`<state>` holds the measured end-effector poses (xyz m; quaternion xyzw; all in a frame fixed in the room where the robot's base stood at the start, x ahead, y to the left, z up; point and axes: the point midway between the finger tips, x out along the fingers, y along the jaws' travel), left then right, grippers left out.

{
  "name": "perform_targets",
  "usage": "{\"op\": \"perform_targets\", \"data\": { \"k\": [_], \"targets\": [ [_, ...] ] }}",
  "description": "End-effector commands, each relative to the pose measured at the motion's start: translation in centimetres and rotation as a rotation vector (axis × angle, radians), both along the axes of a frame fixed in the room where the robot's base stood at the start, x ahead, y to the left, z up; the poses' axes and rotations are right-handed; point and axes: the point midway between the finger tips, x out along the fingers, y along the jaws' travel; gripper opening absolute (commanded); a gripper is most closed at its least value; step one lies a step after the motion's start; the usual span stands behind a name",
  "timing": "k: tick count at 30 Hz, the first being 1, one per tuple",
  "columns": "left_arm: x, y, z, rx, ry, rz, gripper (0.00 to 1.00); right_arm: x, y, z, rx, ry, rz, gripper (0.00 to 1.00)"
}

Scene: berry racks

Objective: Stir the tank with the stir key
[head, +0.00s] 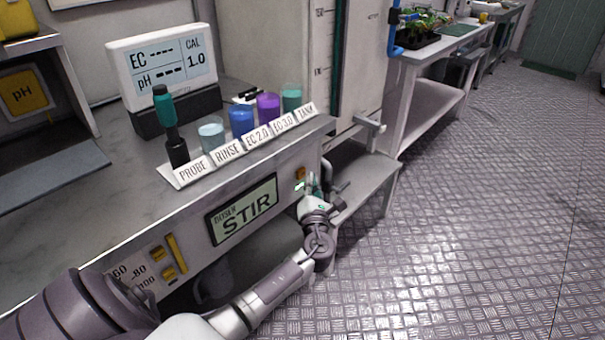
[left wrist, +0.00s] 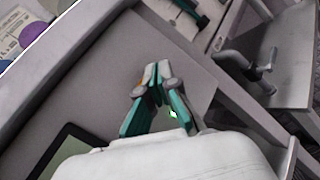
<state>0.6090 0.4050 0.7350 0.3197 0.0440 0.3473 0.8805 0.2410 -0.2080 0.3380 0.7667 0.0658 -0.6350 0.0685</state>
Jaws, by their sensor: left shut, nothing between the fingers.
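The doser panel's screen (head: 243,209) reads STIR on the front of the bench. A small orange key (head: 300,173) sits right of the screen, with a small green light below it. My left gripper (head: 316,184) is shut and empty in front of the panel beside this key. In the left wrist view its green-sided fingers (left wrist: 157,70) meet at the tips close to the panel face, and a bit of orange shows behind them. I cannot tell whether the tips touch the key. The tall tank (head: 363,60) with a level gauge stands behind. My right gripper is out of view.
On the bench, a probe (head: 172,128) and several beakers stand behind labels; the green beaker (head: 291,97) is labelled TANK. A meter (head: 161,65) stands behind them. A tap (head: 369,122) sticks out above a low shelf (head: 370,180). The floor at right is clear.

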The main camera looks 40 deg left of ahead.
Motion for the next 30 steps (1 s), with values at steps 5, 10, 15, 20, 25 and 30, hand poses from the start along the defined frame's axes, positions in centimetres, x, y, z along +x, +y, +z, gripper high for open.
{"op": "perform_targets", "data": {
  "k": [5, 10, 15, 20, 25, 30],
  "targets": [
    [0.0, 0.0, 0.0, 0.000, 0.000, 0.000, 0.00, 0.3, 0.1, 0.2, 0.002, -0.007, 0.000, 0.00],
    [-0.1, -1.1, 0.0, -0.002, 0.001, -0.001, 0.00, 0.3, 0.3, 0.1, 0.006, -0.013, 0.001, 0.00],
    [-0.2, -2.8, 0.1, -0.002, 0.001, -0.001, 0.00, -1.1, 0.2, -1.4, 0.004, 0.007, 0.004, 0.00],
    [-0.3, -4.3, 0.0, -0.001, 0.002, -0.001, 0.00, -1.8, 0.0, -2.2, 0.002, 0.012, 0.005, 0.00],
    [-0.4, -5.0, 0.0, 0.000, 0.001, -0.001, 0.00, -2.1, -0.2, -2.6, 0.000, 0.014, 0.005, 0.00],
    [-0.4, -5.0, 0.0, 0.001, 0.001, 0.000, 0.00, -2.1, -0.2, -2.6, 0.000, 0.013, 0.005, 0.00]
  ]
}}
